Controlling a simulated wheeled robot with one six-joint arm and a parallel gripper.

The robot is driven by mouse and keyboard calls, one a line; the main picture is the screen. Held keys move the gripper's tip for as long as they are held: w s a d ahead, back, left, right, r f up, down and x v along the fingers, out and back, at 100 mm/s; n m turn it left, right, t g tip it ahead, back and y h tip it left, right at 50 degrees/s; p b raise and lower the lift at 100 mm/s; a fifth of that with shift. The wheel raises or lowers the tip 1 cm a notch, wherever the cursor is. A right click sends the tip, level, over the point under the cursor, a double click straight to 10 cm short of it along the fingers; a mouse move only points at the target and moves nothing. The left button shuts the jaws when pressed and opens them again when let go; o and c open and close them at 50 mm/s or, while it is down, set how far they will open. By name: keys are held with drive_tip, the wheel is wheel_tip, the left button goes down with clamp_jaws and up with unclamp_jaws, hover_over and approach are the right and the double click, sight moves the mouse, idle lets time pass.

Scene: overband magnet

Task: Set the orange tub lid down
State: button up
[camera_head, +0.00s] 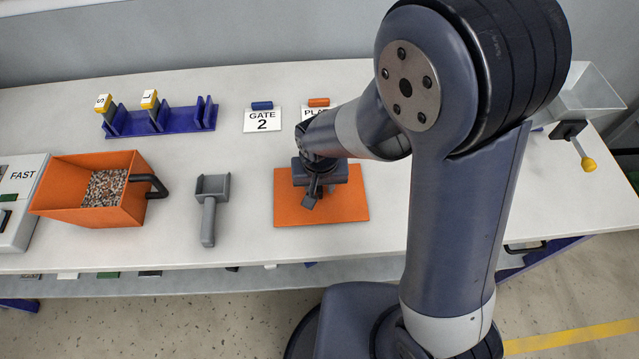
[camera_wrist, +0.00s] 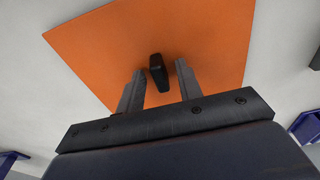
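The orange tub lid (camera_head: 345,206) is a flat square plate that appears to lie flat on the pale bench top. In the wrist view the lid (camera_wrist: 205,40) fills the middle, with a dark upright handle (camera_wrist: 158,72) on it. My gripper (camera_head: 312,198) is low over the lid in the head view. In the wrist view my gripper's fingers (camera_wrist: 158,68) stand apart on either side of the handle, with orange showing in the gaps. The handle is hidden behind my gripper in the head view.
An orange tub (camera_head: 62,190) of gravel with a black handle stands left. A grey scoop (camera_head: 210,208) lies between tub and lid. A blue rack (camera_head: 178,119) and a GATE 2 card (camera_head: 262,121) are behind. A clear tray (camera_head: 590,92) is at right.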

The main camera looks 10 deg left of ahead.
sight(320, 193)
drive_tip(key=shift+r, duration=0.1)
wheel_tip(320, 193, up, 12)
drive_tip(key=s, duration=0.1)
drive_tip(key=shift+s+d+p, duration=0.2)
drive_tip(key=shift+p, duration=0.2)
idle(0.5)
